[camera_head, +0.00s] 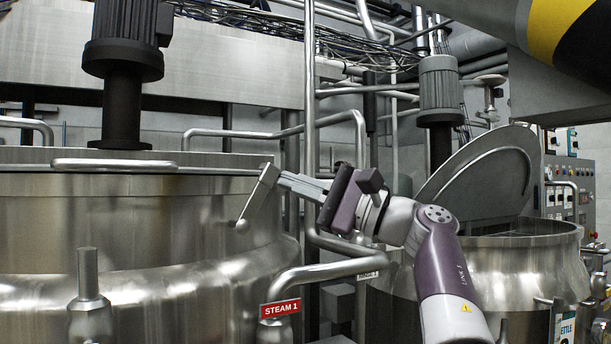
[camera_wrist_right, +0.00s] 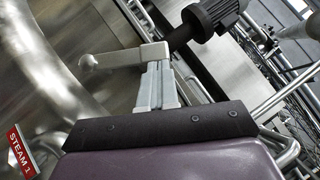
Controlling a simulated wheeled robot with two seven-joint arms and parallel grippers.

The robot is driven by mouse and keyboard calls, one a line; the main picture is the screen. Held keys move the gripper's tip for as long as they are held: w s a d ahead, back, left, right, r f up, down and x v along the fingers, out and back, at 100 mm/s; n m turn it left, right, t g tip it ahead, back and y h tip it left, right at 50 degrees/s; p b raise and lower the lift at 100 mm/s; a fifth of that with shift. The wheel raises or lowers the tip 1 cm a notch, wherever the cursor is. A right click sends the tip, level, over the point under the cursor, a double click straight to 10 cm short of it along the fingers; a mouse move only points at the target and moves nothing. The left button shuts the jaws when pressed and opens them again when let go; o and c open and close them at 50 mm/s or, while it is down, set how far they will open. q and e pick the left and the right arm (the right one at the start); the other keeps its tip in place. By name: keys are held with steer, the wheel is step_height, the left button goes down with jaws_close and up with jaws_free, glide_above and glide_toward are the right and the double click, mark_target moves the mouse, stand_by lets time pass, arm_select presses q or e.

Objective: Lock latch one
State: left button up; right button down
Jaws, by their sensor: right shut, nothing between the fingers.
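A grey metal latch lever (camera_head: 259,194) with a round knob at its lower end sits on the right side of the large left mixer (camera_head: 150,215). It slants down to the left from the lid rim. My right gripper (camera_head: 283,181) is shut and empty, its fingertips right beside the latch's upper part. The latch (camera_wrist_right: 125,55) also shows in the wrist view, lying across the tips of my closed fingers (camera_wrist_right: 157,72); I cannot tell whether they touch. The left mixer's lid (camera_head: 215,160) is down. My left gripper is not in view.
A red STEAM 1 sign (camera_head: 280,309) and a curved pipe (camera_head: 320,271) are below my right arm. The right mixer (camera_head: 535,260) has its lid (camera_head: 483,178) raised. A vertical pipe (camera_head: 309,110) stands close behind my right gripper.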

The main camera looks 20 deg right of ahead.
mark_target(268, 164)
steer(key=a+r+n+g+p, duration=0.1)
steer(key=p, duration=0.1)
steer(key=a+r+n+g+h+p, duration=0.1)
steer(key=r+n+p, duration=0.1)
steer(key=p, duration=0.1)
steer(key=shift+s+a+n+g, duration=0.1)
steer(key=shift+a+n+g, duration=0.2)
steer(key=shift+g, duration=0.1)
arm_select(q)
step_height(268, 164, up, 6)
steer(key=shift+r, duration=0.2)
arm_select(e)
steer(key=shift+a+h, duration=0.3)
steer(key=shift+a, duration=0.4)
steer(key=shift+r, duration=0.1)
